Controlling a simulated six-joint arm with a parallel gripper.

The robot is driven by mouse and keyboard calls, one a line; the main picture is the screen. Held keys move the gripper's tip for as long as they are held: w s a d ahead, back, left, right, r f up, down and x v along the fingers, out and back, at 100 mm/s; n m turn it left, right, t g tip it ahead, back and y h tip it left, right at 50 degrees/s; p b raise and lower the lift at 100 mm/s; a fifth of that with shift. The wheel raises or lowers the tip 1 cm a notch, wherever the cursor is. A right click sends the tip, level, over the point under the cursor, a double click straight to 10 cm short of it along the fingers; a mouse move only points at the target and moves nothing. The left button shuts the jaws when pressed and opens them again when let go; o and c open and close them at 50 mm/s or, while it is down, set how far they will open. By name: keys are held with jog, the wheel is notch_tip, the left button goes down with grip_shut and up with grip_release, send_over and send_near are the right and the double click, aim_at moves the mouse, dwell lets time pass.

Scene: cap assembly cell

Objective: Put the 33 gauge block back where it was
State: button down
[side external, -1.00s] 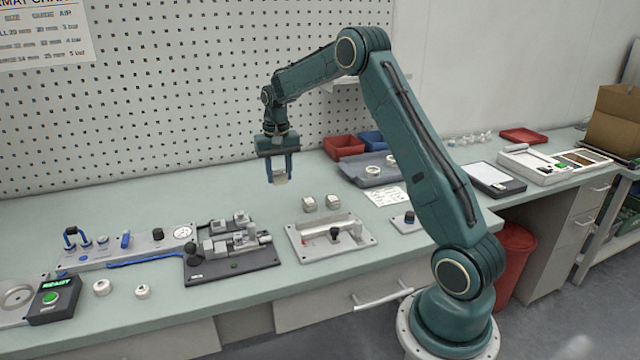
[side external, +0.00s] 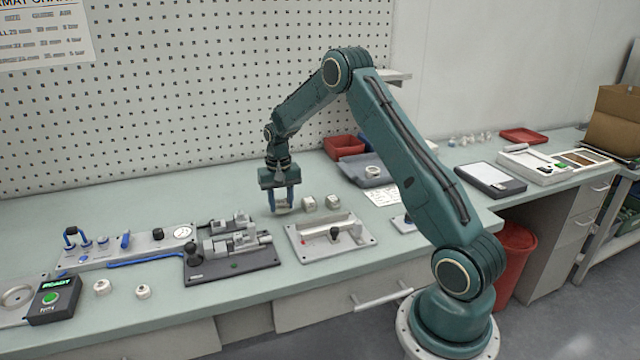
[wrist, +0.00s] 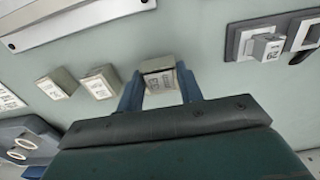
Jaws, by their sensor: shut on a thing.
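My gripper (side external: 281,208) is shut on a pale gauge block (side external: 283,204), low over the bench. The wrist view shows the held block (wrist: 161,81) between both fingers of my gripper (wrist: 160,90). Its label is too blurred to read surely. I cannot tell whether the block touches the bench. Two similar blocks stand apart from it in a row, the nearer one (side external: 308,203) and the farther one (side external: 332,202). They also show in the wrist view, the nearer (wrist: 100,83) and the farther (wrist: 58,89), left of the held one.
A grey plate (side external: 359,240) with a long bar lies in front of the blocks. A dark clamp fixture (side external: 205,274) stands to the left, with labelled blocks on it. A grey tray (side external: 353,178) and a red bin (side external: 340,147) stand behind right. Bench behind my gripper is clear.

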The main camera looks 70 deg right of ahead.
aim_at(281, 202)
jog(key=shift+f, duration=0.5)
jog(key=shift+f, duration=0.15)
jog(key=c, duration=0.9)
grip_release()
notch_tip(281, 202, up, 12)
jog(key=shift+r, duration=0.2)
